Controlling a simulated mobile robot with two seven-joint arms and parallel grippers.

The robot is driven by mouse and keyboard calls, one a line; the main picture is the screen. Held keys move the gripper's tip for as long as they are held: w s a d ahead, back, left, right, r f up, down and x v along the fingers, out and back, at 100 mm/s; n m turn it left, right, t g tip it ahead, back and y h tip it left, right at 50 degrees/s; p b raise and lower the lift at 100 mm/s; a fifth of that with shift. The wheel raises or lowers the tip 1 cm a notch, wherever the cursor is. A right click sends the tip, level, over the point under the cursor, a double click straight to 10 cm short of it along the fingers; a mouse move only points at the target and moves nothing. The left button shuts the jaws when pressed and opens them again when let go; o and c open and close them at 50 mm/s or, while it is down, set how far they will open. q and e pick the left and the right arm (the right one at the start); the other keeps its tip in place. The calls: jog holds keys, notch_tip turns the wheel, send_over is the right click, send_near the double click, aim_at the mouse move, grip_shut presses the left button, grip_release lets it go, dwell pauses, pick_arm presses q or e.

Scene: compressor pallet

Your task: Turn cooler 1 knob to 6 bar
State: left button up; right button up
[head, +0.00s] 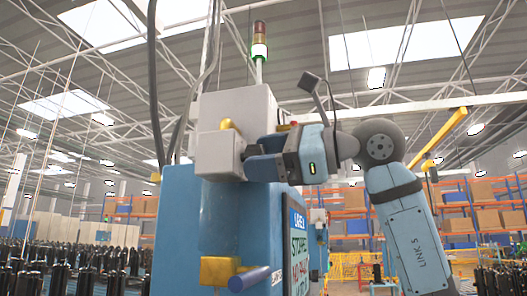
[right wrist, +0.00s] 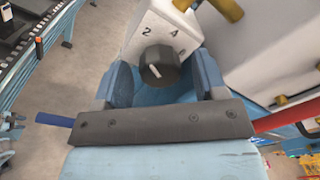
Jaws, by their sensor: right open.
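The knob (right wrist: 160,66) is round and black with a white pointer line. It sits on a white box face printed with 2 and 4; no other numbers are readable. The line slants from upper left to lower right, and I cannot tell which number it marks. My right gripper (head: 252,158) is open at the box's right side. In the right wrist view its blue fingers stand on either side of the knob, with gaps visible. My left gripper is out of view.
The blue machine (head: 180,225) carries a screen (head: 298,250) and a signal light (head: 259,48) above. A yellow fitting with a blue handle (head: 250,279) juts out below the box. In the wrist view, a yellow pipe (right wrist: 228,9) lies close beside the box.

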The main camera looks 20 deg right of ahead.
jog(key=shift+a, duration=0.1)
jog(key=c, duration=0.9)
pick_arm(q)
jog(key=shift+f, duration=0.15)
pick_arm(e)
jog(key=shift+m, duration=0.3)
pick_arm(q)
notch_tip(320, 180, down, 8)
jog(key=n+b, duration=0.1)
jog(key=b, duration=0.9)
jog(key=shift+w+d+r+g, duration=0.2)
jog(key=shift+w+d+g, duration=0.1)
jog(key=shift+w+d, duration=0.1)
pick_arm(e)
jog(key=m, duration=1.1)
jog(key=m+g, duration=0.1)
jog(key=m, duration=1)
jog(key=shift+r+m, duration=0.2)
jog(key=shift+m, duration=0.1)
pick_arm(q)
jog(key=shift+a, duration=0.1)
